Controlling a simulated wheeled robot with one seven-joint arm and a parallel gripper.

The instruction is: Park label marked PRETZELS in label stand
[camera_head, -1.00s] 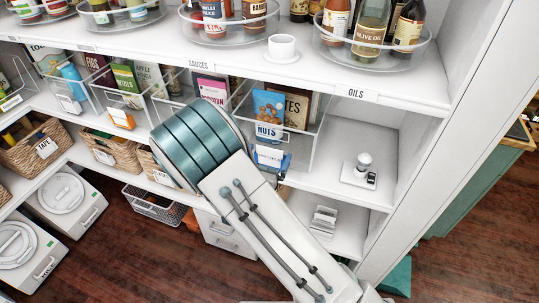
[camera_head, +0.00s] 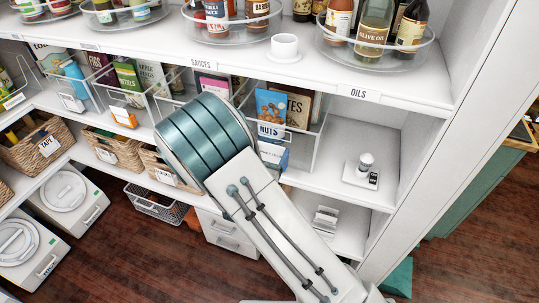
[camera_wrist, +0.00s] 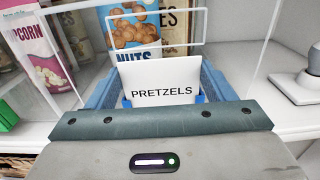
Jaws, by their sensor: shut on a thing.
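The white label marked PRETZELS (camera_wrist: 161,82) stands upright between the blue fingers of my gripper (camera_wrist: 162,100) in the wrist view. The gripper is shut on its lower part, and the lettering faces the camera. In the head view my gripper (camera_head: 274,155) is mostly hidden behind my arm, in front of the clear bin with the nuts bag. A small white slotted piece (camera_head: 324,220) on the lower shelf at right looks like the label stand; I cannot be sure. It stands below and to the right of my gripper.
The clear bin (camera_head: 312,140) holds a blue NUTS bag (camera_head: 270,106) close behind the label. A white device with a knob (camera_head: 362,172) stands on the middle shelf at right, with bare shelf around it. A white upright panel (camera_head: 430,150) bounds the right side.

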